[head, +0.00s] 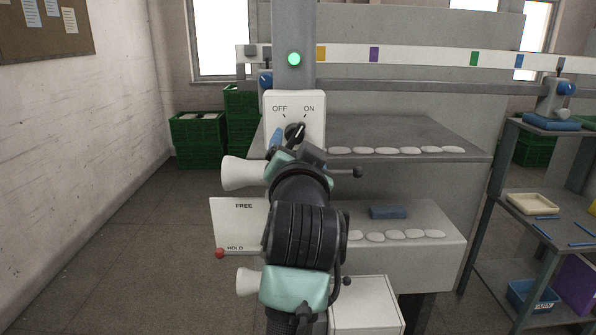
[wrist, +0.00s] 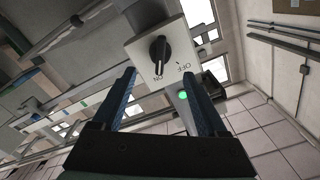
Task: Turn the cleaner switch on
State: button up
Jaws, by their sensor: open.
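The cleaner switch is a black rotary knob (head: 294,132) on a white box (head: 308,100) marked OFF at left and ON at right. In the head view its pale pointer line leans up and right, toward ON. The knob also shows in the wrist view (wrist: 158,55), its long grip lined up toward the ON label. My gripper (wrist: 159,74) is open and empty, its two blue fingers spread either side of the knob and apart from it. In the head view my gripper (head: 288,142) is just in front of the box; my wrist hides much of it.
A lit green lamp (head: 294,58) is on the post above the box. A FREE/HOLD plate (head: 237,218) with a red-ended lever stands below left. White cones (head: 241,173) jut out beside my arm. Shelves (head: 400,133) with white pieces lie right; open floor lies left.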

jog(key=s+b, duration=0.1)
jog(key=s, duration=0.5)
jog(key=shift+s, duration=0.15)
jog(key=s+r+n+t, duration=0.6)
jog(key=s+r+t, duration=0.3)
jog(key=s+r, duration=0.8)
jog(key=s+a, duration=0.1)
jog(key=s, duration=0.2)
jog(key=shift+r, duration=0.35)
jog(key=shift+f+b, duration=0.1)
jog(key=shift+b, duration=0.25)
